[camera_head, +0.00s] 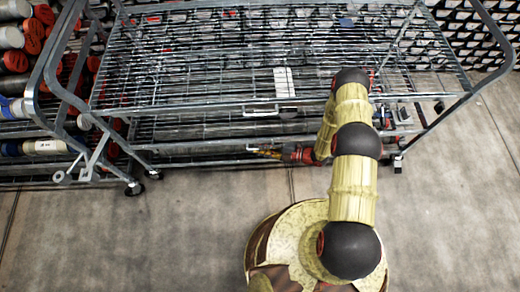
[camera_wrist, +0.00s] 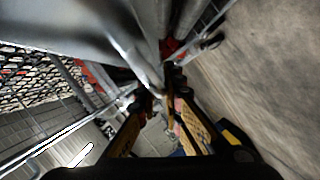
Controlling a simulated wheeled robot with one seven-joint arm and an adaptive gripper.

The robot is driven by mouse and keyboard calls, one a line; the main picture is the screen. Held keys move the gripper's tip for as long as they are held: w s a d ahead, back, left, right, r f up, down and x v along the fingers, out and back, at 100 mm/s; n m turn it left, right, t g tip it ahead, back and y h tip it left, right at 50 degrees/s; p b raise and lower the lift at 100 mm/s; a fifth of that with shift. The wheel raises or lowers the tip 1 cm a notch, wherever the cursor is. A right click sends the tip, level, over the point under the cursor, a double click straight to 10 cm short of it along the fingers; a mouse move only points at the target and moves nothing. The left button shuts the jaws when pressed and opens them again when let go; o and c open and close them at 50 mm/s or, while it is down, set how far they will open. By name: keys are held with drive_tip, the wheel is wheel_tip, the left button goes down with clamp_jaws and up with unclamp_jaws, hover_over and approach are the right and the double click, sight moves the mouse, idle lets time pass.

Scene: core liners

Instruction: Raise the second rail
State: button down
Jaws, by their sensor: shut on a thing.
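A grey metal wire cart stands in front of me in the head view. Its upper front rail (camera_head: 180,107) runs along the top shelf, with a small handle-like loop and a white tag near the middle. A lower front rail (camera_head: 200,146) runs below it, with a similar pale loop. My gripper (camera_head: 259,152) reaches in from the right at that lower loop, its yellow fingers pointing left. In the wrist view my gripper (camera_wrist: 161,97) is closed around a thin metal bar (camera_wrist: 146,75). The exact contact is dark and blurred.
A rack of tubes with red and white ends (camera_head: 35,45) stands at the left. The wire top shelf (camera_head: 200,60) overhangs the lower level. Cart casters (camera_head: 134,188) rest on the concrete floor (camera_head: 150,240), which is clear in front.

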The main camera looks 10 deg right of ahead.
drive_tip(key=shift+r+p, duration=0.7)
drive_tip(key=shift+r, duration=1.25)
drive_tip(key=c, duration=1.9)
unclamp_jaws()
drive_tip(key=shift+v, duration=3.75)
drive_tip(key=shift+f+n, duration=0.1)
drive_tip(key=shift+n, duration=0.2)
